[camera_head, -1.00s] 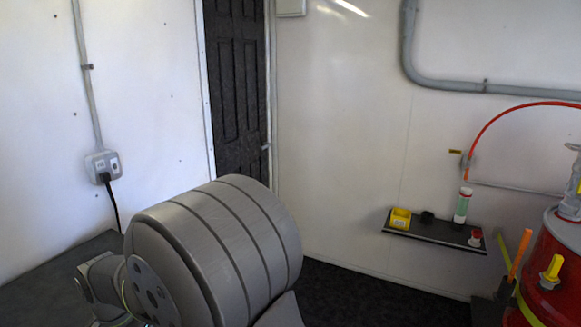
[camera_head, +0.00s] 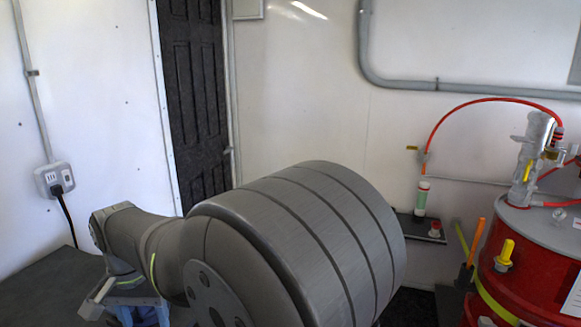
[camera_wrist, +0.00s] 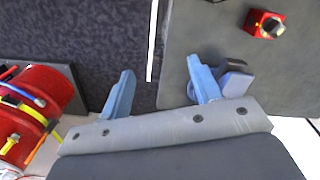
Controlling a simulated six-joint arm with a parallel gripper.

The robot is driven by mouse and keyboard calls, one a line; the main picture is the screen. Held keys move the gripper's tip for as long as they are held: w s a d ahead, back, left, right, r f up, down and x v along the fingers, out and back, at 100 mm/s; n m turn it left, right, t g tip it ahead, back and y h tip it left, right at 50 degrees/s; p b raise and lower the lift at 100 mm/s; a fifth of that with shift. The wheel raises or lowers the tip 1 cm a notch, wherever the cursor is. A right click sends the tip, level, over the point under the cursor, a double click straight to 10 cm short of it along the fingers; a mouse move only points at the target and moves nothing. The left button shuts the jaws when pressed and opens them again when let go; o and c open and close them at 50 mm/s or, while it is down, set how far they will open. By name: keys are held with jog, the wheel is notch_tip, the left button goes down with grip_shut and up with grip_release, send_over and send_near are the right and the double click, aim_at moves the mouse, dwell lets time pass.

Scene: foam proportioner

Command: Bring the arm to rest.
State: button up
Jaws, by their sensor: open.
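My arm (camera_head: 300,240) fills the lower middle of the head view, bent with its wrist toward the lower left. My gripper (camera_wrist: 160,66) shows in the wrist view with its two blue fingers apart and nothing between the tips. A grey-blue object (camera_wrist: 236,78) lies beside and partly behind the right finger; I cannot tell whether they touch. In the head view, only part of the gripper shows at the bottom left edge, over or beside a dark tabletop (camera_head: 40,290).
A red drum (camera_head: 535,265) with a valve and red hose stands at right; it also shows at the wrist view's left (camera_wrist: 35,110). A wall shelf (camera_head: 418,228) holds a white-green bottle (camera_head: 422,198). A red item (camera_wrist: 265,24) sits on a grey surface (camera_wrist: 290,80).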

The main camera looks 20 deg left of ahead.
jog(key=w+a+r+m, duration=0.2)
jog(key=w+r, duration=0.2)
jog(key=w, duration=0.7)
jog(key=w+a+r+m, duration=0.2)
jog(key=w+r, duration=0.2)
jog(key=w, duration=0.6)
jog(key=s+a+f, duration=0.1)
jog(key=a+f, duration=0.1)
jog(key=a, duration=0.1)
jog(key=s+a+f, duration=0.1)
jog(key=a+f, duration=0.1)
jog(key=s+a+f, duration=0.2)
jog(key=a, duration=0.1)
jog(key=shift+a, duration=0.3)
jog(key=shift+s+a+f, duration=0.2)
jog(key=shift+s+a, duration=0.05)
jog(key=shift+a, duration=0.15)
